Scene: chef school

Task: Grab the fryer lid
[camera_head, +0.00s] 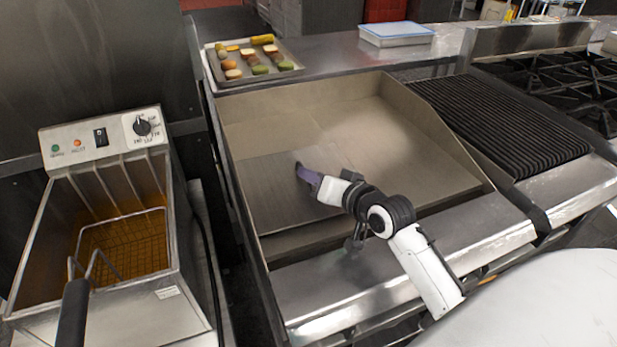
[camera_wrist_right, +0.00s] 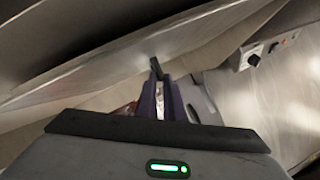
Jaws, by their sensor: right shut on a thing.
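In the head view, my right gripper (camera_head: 308,174), with purple fingers, is over the griddle. A flat, darker metal sheet (camera_head: 268,190), which looks like the fryer lid, lies in front of the fingers; I cannot tell whether it touches the griddle. In the right wrist view the purple fingers (camera_wrist_right: 172,100) are shut around a narrow dark piece (camera_wrist_right: 156,68), apparently the lid's handle. The fryer (camera_head: 190,300) stands open at the left, with no lid on it. My left gripper is not in view.
A wire basket (camera_head: 125,250) with a black handle (camera_head: 73,315) sits in the fryer. The griddle (camera_head: 390,130) has raised side walls. A tray of food (camera_head: 222,82) and a blue-lidded container (camera_head: 397,32) stand behind. A ribbed grill (camera_head: 500,120) is at the right.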

